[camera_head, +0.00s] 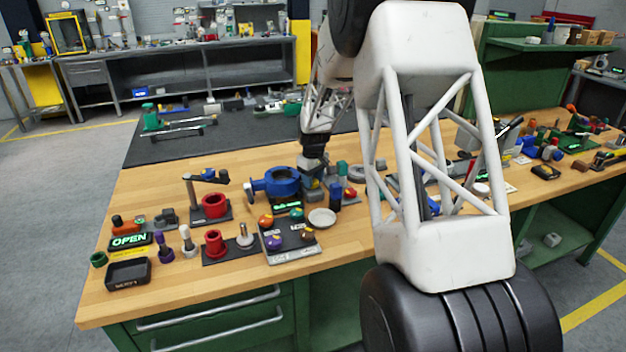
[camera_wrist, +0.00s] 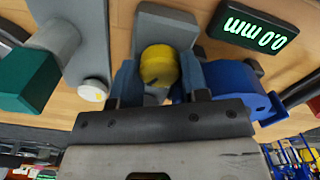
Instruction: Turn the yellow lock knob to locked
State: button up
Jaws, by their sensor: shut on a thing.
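The yellow lock knob (camera_wrist: 158,62) shows in the wrist view in front of a grey block-shaped housing (camera_wrist: 166,24). My gripper (camera_wrist: 160,80) has one blue-grey finger on each side of the knob and is shut on it. In the head view my gripper (camera_head: 313,180) reaches down to the bench beside the blue valve body (camera_head: 277,183). The blue body (camera_wrist: 228,88) is right of the fingers in the wrist view. The knob is hard to make out in the head view, and I cannot tell its lock position from these views.
A display reading 0.0 mm (camera_wrist: 254,26) is at the wrist view's upper right. A green block (camera_wrist: 28,78) and a white-tipped grey part (camera_wrist: 92,90) are at left. A panel of coloured knobs (camera_head: 288,240), a white dish (camera_head: 322,218) and red cups crowd the bench nearby.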

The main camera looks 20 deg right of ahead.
jog(key=m, duration=1.2)
jog(key=shift+m, duration=0.3)
dwell(0.3)
jog(key=o, duration=0.9)
jog(key=shift+r, duration=3.95)
